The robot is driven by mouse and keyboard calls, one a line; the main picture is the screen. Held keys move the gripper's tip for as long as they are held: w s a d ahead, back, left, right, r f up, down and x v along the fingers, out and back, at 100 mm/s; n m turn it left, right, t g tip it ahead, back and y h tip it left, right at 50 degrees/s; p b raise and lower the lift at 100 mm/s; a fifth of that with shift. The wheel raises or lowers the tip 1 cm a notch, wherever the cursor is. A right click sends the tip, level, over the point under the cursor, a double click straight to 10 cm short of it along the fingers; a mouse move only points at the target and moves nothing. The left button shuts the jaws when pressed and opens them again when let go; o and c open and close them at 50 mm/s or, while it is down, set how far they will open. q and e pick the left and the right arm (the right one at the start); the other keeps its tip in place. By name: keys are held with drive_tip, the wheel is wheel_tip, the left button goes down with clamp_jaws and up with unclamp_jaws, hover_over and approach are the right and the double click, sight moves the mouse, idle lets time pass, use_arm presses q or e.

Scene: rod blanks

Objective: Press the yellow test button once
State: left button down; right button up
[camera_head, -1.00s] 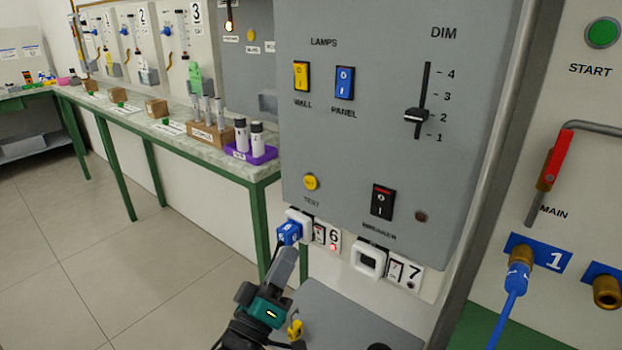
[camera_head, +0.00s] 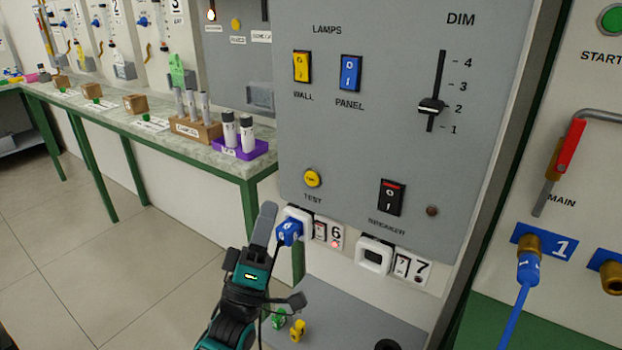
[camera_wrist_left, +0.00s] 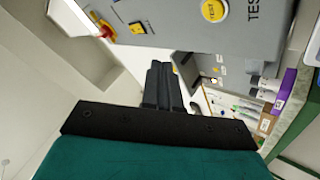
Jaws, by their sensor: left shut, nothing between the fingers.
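The round yellow test button (camera_head: 312,178) sits low on the left of the grey control panel (camera_head: 390,140), above the word TEST. It also shows near the top of the left wrist view (camera_wrist_left: 214,10). My left gripper (camera_head: 266,212) is shut and empty. In the head view it is below and left of the button, beside the blue plug, and apart from the button. In the left wrist view its closed fingers (camera_wrist_left: 160,85) point up the picture, with the button up and to the right of them. My right gripper is in neither view.
A blue plug (camera_head: 289,231) sits in socket 6, close to my left gripper. The panel also carries lamp switches (camera_head: 302,67), a breaker switch (camera_head: 391,197) and a dim slider (camera_head: 432,106). A bench (camera_head: 225,165) with a purple tray (camera_head: 243,152) stands to the left.

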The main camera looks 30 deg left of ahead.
sight(311, 179)
use_arm(q)
drive_tip(key=shift+w+d+b, duration=0.2)
drive_tip(key=shift+w+b, duration=0.7)
drive_tip(key=shift+w, duration=1.3)
drive_tip(key=shift+w+d+b, duration=0.15)
drive_tip(key=shift+w+b, duration=0.75)
drive_tip(key=shift+w, duration=1.3)
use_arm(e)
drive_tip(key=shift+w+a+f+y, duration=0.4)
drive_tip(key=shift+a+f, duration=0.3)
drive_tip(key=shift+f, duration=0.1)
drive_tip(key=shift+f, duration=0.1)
use_arm(q)
drive_tip(key=shift+w, duration=0.15)
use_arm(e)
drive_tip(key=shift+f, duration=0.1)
use_arm(q)
drive_tip(key=shift+w, duration=0.3)
